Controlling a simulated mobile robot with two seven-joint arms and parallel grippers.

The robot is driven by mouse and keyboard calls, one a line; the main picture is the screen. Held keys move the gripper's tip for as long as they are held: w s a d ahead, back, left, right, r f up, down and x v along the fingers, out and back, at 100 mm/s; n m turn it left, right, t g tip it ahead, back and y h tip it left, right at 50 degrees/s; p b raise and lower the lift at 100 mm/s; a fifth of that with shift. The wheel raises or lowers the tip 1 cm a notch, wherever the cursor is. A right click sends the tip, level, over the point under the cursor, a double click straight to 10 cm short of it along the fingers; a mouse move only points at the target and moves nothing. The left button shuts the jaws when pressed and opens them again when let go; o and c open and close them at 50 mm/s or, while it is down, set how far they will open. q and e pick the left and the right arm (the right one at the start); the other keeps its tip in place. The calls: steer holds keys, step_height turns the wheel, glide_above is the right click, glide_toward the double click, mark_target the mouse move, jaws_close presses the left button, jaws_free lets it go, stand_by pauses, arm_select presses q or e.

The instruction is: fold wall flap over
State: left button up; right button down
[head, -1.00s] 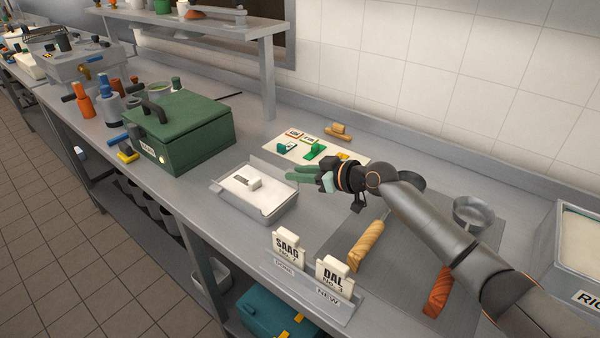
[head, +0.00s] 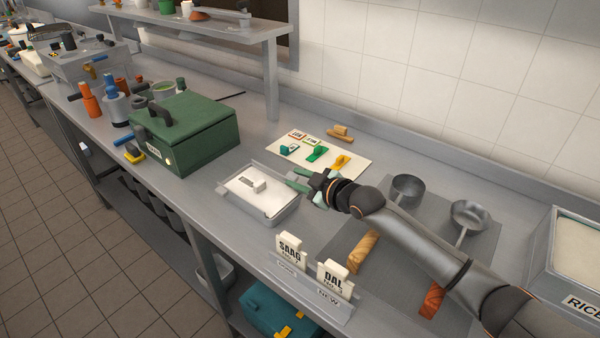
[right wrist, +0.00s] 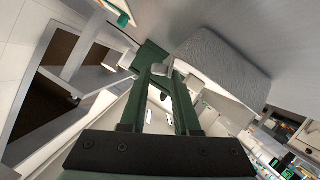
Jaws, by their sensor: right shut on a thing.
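A low grey tray with a white top and a small raised block (head: 258,186) stands on the steel counter, left of the grey mat. Thin raised walls (head: 268,167) show along its back edge. My right gripper (head: 297,180) reaches in from the right, with its green fingers at the tray's back right corner. It is shut on what looks like the wall flap there; the fingers hide most of the held part. In the right wrist view the green fingers (right wrist: 165,75) close around a small pale piece (right wrist: 159,70). My left gripper is not in view.
A green box (head: 190,130) with a dark handle stands left of the tray. A cream board (head: 340,162) with small coloured clips lies behind. Two pans and wooden handles lie on the mat.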

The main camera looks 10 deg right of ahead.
steer(key=shift+s+a+f+n, duration=0.1)
steer(key=shift+s+a+n, duration=0.05)
steer(key=shift+n, duration=0.15)
steer(key=shift+t+h, duration=0.3)
steer(key=c, duration=0.7)
jaws_free()
steer(key=shift+s, duration=0.1)
steer(key=v, duration=1.2)
